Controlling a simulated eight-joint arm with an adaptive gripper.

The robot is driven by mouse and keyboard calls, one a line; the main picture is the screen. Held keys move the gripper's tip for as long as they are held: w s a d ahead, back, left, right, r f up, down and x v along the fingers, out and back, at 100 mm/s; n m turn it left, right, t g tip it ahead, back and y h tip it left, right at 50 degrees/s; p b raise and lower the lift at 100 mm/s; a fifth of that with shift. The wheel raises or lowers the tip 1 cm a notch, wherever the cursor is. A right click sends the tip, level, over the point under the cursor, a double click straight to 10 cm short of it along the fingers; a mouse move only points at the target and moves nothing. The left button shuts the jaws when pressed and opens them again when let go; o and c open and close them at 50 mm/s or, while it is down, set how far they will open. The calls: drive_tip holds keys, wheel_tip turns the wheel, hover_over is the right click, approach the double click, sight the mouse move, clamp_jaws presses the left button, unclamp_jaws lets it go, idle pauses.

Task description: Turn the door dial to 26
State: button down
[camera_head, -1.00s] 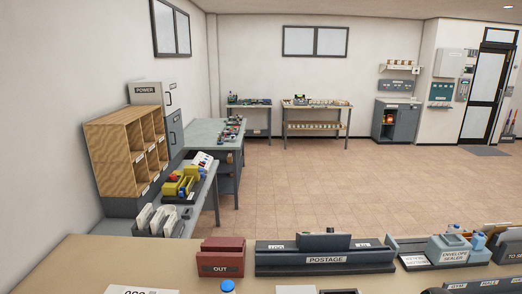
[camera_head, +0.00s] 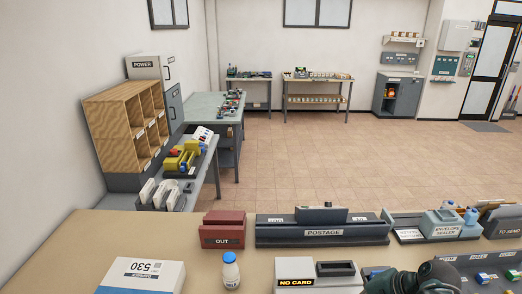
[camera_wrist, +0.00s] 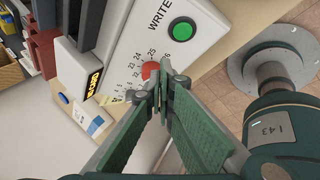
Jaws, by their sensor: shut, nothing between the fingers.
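In the wrist view, a white panel (camera_wrist: 150,35) carries a numbered scale, with what look like 24, 25 and 26 legible near a red knob (camera_wrist: 150,70). I take this scale for the dial; its exact setting cannot be read. A green button (camera_wrist: 181,30) marked WRITE sits beside it. My gripper (camera_wrist: 160,95) is shut and empty. Its fingertips overlap the lower edge of the red knob in this view; I cannot tell whether they touch it. The fingers hide part of the panel. In the head view, only my dark green arm shows at the bottom right.
In the head view, a box marked NO CARD (camera_head: 296,282) stands on the counter (camera_head: 100,235). A milk-like bottle (camera_head: 231,270), a box marked 530 (camera_head: 142,276), a red OUT tray (camera_head: 223,230) and a POSTAGE unit (camera_head: 322,232) are nearby. Floor beyond is clear.

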drive_tip(key=shift+s+r+p, duration=0.7)
drive_tip(key=shift+r+p, duration=0.1)
drive_tip(key=shift+r, duration=0.25)
drive_tip(key=shift+r, duration=0.1)
drive_tip(key=shift+w+a+r+p, duration=0.7)
drive_tip(key=shift+a+r+p, duration=0.25)
drive_tip(key=shift+p, duration=1.05)
drive_tip(key=shift+f, duration=0.15)
drive_tip(key=shift+w+f+b, duration=0.6)
drive_tip(key=shift+f+b, duration=0.2)
drive_tip(key=shift+f, duration=0.05)
drive_tip(key=shift+w+f+b, duration=0.55)
drive_tip(key=shift+f+b, duration=0.2)
drive_tip(key=shift+f, duration=0.1)
drive_tip(key=shift+w+f+b, duration=0.8)
drive_tip(key=shift+f+b, duration=0.25)
drive_tip(key=shift+b, duration=0.2)
drive_tip(key=shift+s+a, duration=0.1)
